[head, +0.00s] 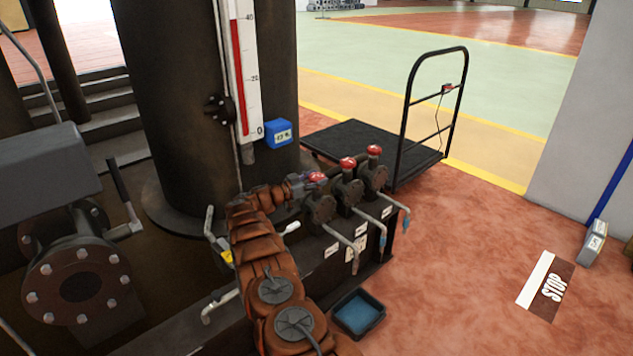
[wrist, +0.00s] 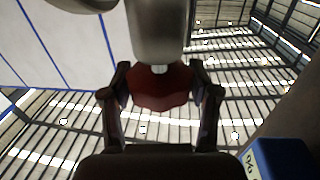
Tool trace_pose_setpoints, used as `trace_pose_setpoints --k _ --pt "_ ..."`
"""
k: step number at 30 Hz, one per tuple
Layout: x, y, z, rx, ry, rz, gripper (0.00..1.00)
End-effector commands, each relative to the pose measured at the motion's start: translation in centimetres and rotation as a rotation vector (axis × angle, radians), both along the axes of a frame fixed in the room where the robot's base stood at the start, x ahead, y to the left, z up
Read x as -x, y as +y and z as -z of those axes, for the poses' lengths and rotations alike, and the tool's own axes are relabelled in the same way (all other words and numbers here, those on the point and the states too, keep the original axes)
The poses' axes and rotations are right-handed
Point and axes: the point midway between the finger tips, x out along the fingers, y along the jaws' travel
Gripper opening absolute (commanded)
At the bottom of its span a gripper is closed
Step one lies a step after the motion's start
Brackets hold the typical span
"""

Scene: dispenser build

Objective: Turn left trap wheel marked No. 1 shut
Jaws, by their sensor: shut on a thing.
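Three trap valves with red wheels stand in a row on a dark bench. My gripper (head: 308,181) is at the left red wheel (head: 317,177), coming in from the left with my orange-covered arm. In the wrist view, the fingers of my gripper (wrist: 161,95) stand on either side of the red wheel (wrist: 160,88) and are shut on it. The middle red wheel (head: 347,163) and the right red wheel (head: 374,150) are free. White tags (head: 331,250) sit on the bench front below the valves; I cannot read their marks. How far the wheel is turned cannot be told.
A blue tray (head: 358,314) lies on the floor before the bench. Bent outlet pipes (head: 338,235) stick out over the front. A blue box (head: 278,133) is on the big column (head: 185,100) behind.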

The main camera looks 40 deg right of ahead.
Motion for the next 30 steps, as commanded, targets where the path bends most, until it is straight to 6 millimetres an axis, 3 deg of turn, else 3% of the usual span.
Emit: trace_pose_setpoints --k 22,23,30 --pt "-0.13 -0.04 -0.35 0.003 -0.003 0.024 0.26" --pt "-0.13 -0.05 -0.35 0.003 -0.003 0.024 0.61" --pt "-0.07 -0.04 -0.22 0.002 -0.002 0.025 0.86"
